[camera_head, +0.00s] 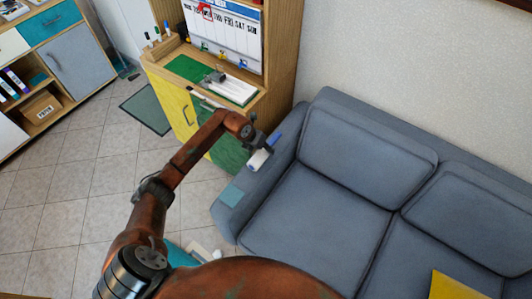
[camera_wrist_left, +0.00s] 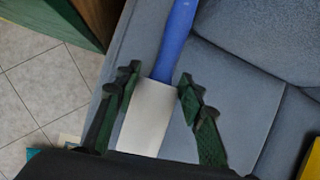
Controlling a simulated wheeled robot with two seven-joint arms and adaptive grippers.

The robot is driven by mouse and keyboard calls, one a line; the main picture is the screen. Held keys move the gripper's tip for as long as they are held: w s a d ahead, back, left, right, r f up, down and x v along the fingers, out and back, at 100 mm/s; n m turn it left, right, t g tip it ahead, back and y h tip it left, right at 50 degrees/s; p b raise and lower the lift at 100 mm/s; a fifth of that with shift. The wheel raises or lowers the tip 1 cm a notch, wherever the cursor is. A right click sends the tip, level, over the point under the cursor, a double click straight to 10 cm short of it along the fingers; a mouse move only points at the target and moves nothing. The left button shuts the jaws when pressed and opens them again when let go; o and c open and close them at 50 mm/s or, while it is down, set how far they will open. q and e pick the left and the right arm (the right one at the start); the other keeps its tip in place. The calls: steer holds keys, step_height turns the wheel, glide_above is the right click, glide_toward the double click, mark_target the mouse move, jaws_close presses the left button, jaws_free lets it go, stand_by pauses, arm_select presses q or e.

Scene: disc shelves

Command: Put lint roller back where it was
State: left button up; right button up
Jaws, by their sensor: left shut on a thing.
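The lint roller shows in the head view with a white roller (camera_head: 259,160) and a blue handle (camera_head: 274,140). My left gripper (camera_head: 262,149) is shut on it above the sofa's left armrest. In the left wrist view the white roller (camera_wrist_left: 146,115) lies between the two dark green fingers of the left gripper (camera_wrist_left: 158,92), and the blue handle (camera_wrist_left: 178,38) points away toward the top. A pale teal square (camera_head: 231,195) lies on the front of the armrest. My right gripper is in neither view.
A grey-blue sofa (camera_head: 322,195) fills the right, with a yellow cushion (camera_head: 455,287). A wooden cabinet (camera_head: 181,107) with a green mat, white board and weekday calendar stands behind my left arm. A shelf unit (camera_head: 66,99) is at far left. Tiled floor (camera_head: 75,165) is open between.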

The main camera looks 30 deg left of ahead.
mark_target(265, 152)
arm_select(q)
steer(key=f, duration=0.1)
steer(key=f+b, duration=0.1)
steer(key=f, duration=0.1)
steer(key=shift+w+f, duration=0.3)
steer(key=shift+f, duration=0.05)
steer(key=shift+a+f, duration=0.1)
steer(key=shift+f, duration=0.05)
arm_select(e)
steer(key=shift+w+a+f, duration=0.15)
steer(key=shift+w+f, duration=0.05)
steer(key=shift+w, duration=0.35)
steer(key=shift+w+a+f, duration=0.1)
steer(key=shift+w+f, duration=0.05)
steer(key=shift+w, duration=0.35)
arm_select(q)
steer(key=o, duration=0.8)
steer(key=shift+f, duration=0.1)
steer(key=o, duration=0.4)
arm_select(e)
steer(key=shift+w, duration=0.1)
